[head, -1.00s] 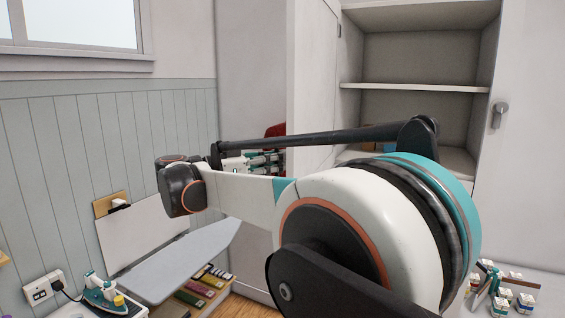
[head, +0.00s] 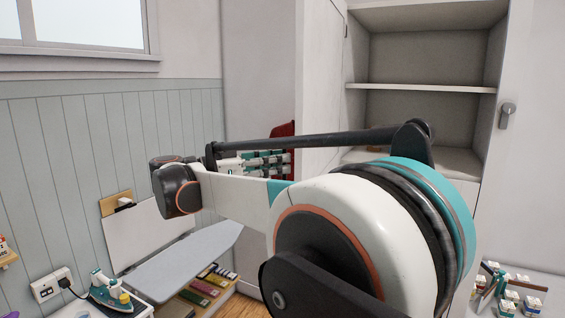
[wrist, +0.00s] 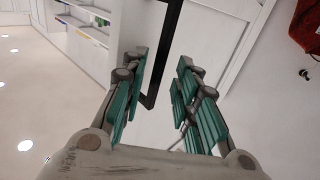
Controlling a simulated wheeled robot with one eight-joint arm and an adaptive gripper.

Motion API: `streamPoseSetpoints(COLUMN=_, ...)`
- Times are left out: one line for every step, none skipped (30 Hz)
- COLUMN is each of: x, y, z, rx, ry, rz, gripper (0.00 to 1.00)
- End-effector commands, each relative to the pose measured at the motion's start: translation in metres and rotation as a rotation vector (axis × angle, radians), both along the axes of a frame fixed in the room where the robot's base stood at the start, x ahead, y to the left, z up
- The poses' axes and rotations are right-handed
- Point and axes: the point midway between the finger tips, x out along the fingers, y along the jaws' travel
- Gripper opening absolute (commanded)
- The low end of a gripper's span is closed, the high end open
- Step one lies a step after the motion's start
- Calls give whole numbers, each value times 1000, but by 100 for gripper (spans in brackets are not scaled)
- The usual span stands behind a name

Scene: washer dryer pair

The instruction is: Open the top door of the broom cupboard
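The white cupboard door (head: 320,75) stands left of the open shelves in the head view, seen at a steep angle; it fills the middle of the wrist view as a panel (wrist: 217,40). A long black bar handle (wrist: 168,48) runs down this panel, its lower end bent. My gripper (wrist: 160,98) is open, with teal pads on both sides; the handle's lower end shows between them, and I cannot tell how far ahead it is. In the head view my gripper (head: 265,162) is partly hidden behind my arm. No gap shows at the door's edge.
Open shelves (head: 425,88) are right of the door, with another white door and grey handle (head: 508,115) beyond. A red thing (head: 286,128) hangs close behind my gripper. An ironing board (head: 190,262) and iron (head: 110,290) are low at left.

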Motion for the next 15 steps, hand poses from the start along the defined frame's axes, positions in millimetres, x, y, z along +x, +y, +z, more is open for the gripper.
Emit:
streamPoseSetpoints(x=-3, y=11, z=0, rx=0, ry=0, rz=3, gripper=28)
streamPoseSetpoints(x=-5, y=17, z=0, rx=0, ry=0, rz=3, gripper=28)
streamPoseSetpoints(x=-8, y=25, z=0, rx=0, ry=0, rz=4, gripper=28)
streamPoseSetpoints(x=-10, y=32, z=0, rx=0, ry=0, rz=4, gripper=28)
streamPoseSetpoints(x=-13, y=38, z=0, rx=0, ry=0, rz=3, gripper=28)
streamPoseSetpoints(x=-15, y=45, z=0, rx=0, ry=0, rz=3, gripper=28)
streamPoseSetpoints(x=-17, y=51, z=0, rx=0, ry=0, rz=4, gripper=28)
streamPoseSetpoints(x=-19, y=56, z=0, rx=0, ry=0, rz=3, gripper=28)
streamPoseSetpoints(x=-22, y=63, z=-1, rx=1, ry=0, rz=3, gripper=28)
streamPoseSetpoints(x=-23, y=67, z=-1, rx=1, ry=0, rz=3, gripper=28)
streamPoseSetpoints(x=-25, y=71, z=-1, rx=1, ry=0, rz=3, gripper=28)
streamPoseSetpoints(x=-27, y=77, z=-1, rx=1, ry=0, rz=2, gripper=28)
streamPoseSetpoints(x=-28, y=80, z=-1, rx=1, ry=0, rz=2, gripper=28)
streamPoseSetpoints(x=-29, y=83, z=0, rx=1, ry=0, rz=2, gripper=28)
streamPoseSetpoints(x=-30, y=86, z=0, rx=1, ry=0, rz=1, gripper=28)
